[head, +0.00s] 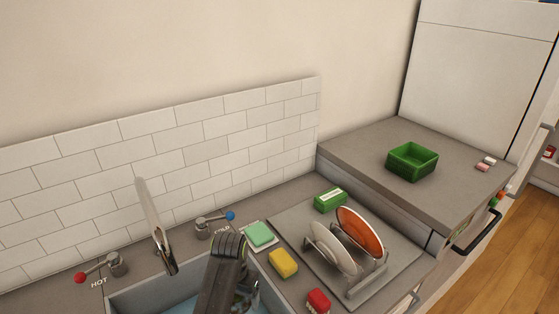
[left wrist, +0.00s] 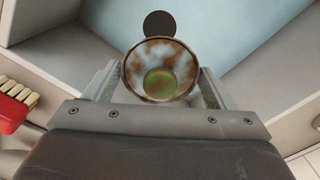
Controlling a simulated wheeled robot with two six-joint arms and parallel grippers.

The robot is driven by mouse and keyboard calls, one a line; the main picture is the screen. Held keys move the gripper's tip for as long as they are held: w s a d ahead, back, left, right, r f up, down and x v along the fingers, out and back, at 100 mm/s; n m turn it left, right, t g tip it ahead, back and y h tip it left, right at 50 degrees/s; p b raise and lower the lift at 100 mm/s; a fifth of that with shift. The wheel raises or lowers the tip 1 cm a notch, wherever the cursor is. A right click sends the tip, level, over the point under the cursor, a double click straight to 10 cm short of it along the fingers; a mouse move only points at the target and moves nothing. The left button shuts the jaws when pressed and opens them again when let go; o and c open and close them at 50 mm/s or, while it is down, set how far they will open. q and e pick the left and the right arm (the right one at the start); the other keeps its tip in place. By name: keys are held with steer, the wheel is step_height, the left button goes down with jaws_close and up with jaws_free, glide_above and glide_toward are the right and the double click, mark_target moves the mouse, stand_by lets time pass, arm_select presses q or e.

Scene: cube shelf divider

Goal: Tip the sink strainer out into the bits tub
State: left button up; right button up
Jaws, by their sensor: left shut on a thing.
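My left gripper (left wrist: 157,88) is shut on a round, cup-like thing, which I take for the sink strainer (left wrist: 131,78), in the left wrist view. Its wall is mottled brown, white and pale blue, with a green patch inside at the bottom. It is over the blue sink basin, near a dark round drain (left wrist: 160,22). In the head view my left arm reaches down into the sink and hides most of the gripper and strainer. A green open tub (head: 405,174), likely the bits tub, stands on the raised counter at right. My right gripper is not in view.
The tap (head: 153,225) rises behind the sink, between the red hot handle (head: 80,278) and blue cold handle (head: 231,216). A yellow sponge (head: 283,263), a red brush (head: 318,300) and a dish rack with plates (head: 361,235) stand right of the sink, towards the tub.

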mark_target(240, 312)
arm_select(q)
step_height(240, 312, down, 8)
steer(key=b, duration=0.5)
steer(key=shift+r, duration=0.15)
steer(key=shift+r, duration=0.1)
